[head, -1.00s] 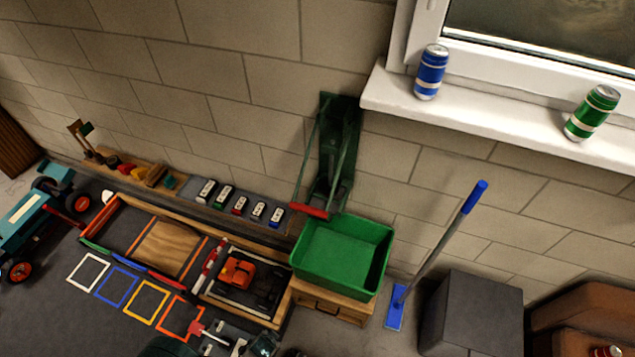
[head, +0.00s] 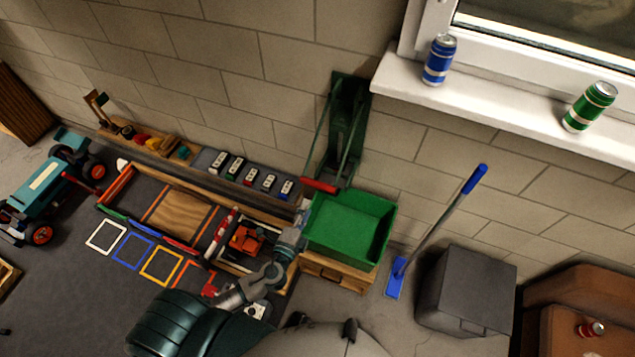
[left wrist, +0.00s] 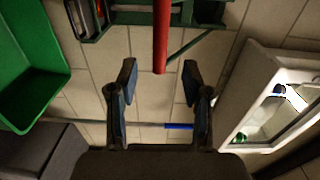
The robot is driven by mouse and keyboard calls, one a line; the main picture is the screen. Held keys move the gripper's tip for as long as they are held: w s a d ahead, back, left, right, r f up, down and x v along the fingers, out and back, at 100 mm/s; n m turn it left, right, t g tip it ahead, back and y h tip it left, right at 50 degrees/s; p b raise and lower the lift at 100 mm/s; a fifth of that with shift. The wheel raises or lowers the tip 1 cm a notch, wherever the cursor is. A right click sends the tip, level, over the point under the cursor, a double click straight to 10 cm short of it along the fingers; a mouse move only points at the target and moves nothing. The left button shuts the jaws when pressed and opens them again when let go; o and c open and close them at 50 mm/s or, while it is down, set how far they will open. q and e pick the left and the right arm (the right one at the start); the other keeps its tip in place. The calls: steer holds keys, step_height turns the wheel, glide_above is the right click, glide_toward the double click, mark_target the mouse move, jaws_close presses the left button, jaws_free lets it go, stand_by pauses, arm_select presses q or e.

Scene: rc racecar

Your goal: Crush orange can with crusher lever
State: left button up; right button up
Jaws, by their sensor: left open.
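The green can crusher (head: 346,130) is mounted on the wall, with its red lever handle (head: 319,186) at the lower end. My left gripper (head: 302,214) is raised just below the handle, beside the green bin. In the left wrist view my left gripper (left wrist: 160,72) is open and empty, its fingers apart. The red handle (left wrist: 161,35) points down the middle toward the gap between the fingertips, and I see no contact. A reddish and silver object (left wrist: 93,14) shows in the green crusher frame; I cannot tell if it is the orange can. My right gripper is out of view.
The green bin (head: 350,228) stands on a wooden box under the crusher. A blue can (head: 439,60) and a green can (head: 589,106) stand on the windowsill. A red can (head: 590,329) lies on the brown chair. A blue-handled broom (head: 440,227) leans on the wall.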

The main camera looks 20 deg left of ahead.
mark_target(318, 185)
arm_select(q)
steer(key=w, duration=0.5)
steer(key=w+p, duration=0.1)
steer(key=w, duration=0.4)
steer(key=shift+w+d+f, duration=0.2)
jaws_close()
